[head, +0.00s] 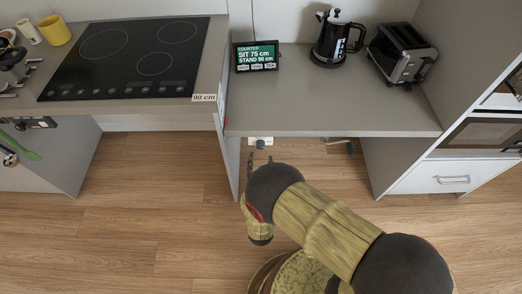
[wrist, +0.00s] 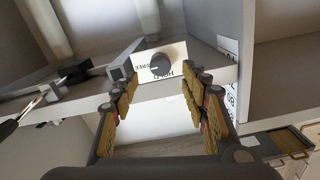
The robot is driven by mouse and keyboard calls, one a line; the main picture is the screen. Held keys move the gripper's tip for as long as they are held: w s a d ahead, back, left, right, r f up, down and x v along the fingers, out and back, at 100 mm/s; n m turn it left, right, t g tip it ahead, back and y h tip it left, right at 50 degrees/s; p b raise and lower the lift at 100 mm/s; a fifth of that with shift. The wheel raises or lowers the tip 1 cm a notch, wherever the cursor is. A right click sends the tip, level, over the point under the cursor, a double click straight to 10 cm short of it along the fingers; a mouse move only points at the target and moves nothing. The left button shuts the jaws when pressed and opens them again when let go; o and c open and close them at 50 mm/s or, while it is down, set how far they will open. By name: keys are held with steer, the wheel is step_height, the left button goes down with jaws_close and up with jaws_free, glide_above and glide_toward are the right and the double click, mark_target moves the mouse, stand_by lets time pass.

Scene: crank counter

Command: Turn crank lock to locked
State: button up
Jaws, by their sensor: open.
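The crank lock (wrist: 160,64) is a round dark knob on a white plate (wrist: 174,50) under the counter front. The plate carries upside-down lettering that seems to read FREE and LOCK. I cannot clearly tell which way the knob points. In the head view the knob (head: 260,144) is small, below the counter's left part. My gripper (wrist: 160,84) is open and empty, its fingers on either side of the knob in the wrist view. The knob looks a little beyond the fingertips; contact is not visible. In the head view my gripper (head: 260,160) is just below the plate.
A dark crank handle (head: 345,146) hangs under the counter, right of the knob. The counter (head: 320,110) overhangs both. A grey side panel (head: 229,150) stands close on the left, and a cabinet with a white drawer (head: 450,177) at right. The wooden floor beneath is clear.

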mark_target(261, 147)
steer(key=shift+w+b, duration=0.75)
steer(key=shift+w, duration=1.95)
steer(key=shift+c, duration=1.4)
steer(key=c, duration=0.8)
steer(key=shift+c, duration=0.4)
